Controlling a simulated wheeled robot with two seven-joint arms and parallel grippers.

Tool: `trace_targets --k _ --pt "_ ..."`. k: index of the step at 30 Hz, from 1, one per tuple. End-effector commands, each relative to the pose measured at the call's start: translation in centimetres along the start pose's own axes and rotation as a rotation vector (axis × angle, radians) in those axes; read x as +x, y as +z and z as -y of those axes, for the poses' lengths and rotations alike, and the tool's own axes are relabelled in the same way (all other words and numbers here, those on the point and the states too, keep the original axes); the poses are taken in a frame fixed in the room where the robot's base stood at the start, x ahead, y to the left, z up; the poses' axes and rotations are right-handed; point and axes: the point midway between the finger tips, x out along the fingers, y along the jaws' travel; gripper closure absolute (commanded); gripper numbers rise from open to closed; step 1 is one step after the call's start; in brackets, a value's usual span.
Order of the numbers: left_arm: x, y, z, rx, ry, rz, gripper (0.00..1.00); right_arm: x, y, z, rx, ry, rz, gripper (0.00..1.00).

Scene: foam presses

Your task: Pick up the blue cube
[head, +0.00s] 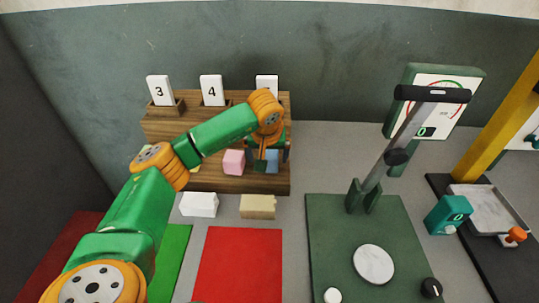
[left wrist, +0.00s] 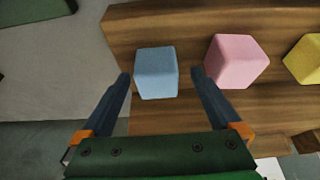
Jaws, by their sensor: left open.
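The blue cube (left wrist: 156,72) sits on the wooden stepped rack (head: 220,184). In the left wrist view it lies between the two fingertips of my left gripper (left wrist: 160,76), with a visible gap on each side. The left gripper is open and empty. In the head view the left gripper (head: 272,153) points down at the rack's right part, and the blue cube (head: 272,161) is partly hidden behind its fingers. My right gripper is not in view.
A pink cube (left wrist: 237,61) sits close beside the blue one, and a yellow cube (left wrist: 306,58) is farther along. White (head: 199,205) and beige (head: 258,206) blocks lie in front of the rack. A green lever press (head: 330,225) stands to the right.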

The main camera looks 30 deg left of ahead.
Motion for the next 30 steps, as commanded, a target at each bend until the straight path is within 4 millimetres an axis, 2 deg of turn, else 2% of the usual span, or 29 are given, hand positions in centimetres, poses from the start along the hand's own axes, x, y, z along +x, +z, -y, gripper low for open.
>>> trace_targets --k 3,8,9,18,19,26,30 --pt "1.1 0.0 0.0 0.001 -0.001 0.001 0.03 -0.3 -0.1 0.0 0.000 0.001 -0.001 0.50" --pt "1.3 0.0 0.0 0.001 0.000 -0.001 0.03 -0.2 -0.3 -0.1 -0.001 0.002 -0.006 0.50" --pt "1.3 0.0 0.0 0.001 0.000 -0.001 0.05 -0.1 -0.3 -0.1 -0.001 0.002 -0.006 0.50" --pt "1.2 0.0 0.0 0.001 0.000 -0.001 0.86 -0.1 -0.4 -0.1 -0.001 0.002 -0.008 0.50" --pt "1.2 0.0 0.0 0.000 0.000 -0.001 0.91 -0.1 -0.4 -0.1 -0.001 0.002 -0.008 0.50" --pt "1.1 0.0 0.0 0.000 0.000 -0.002 0.91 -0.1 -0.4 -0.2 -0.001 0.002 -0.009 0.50" --pt "0.1 -0.5 0.0 -0.001 0.002 -0.004 0.91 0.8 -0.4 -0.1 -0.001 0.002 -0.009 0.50"
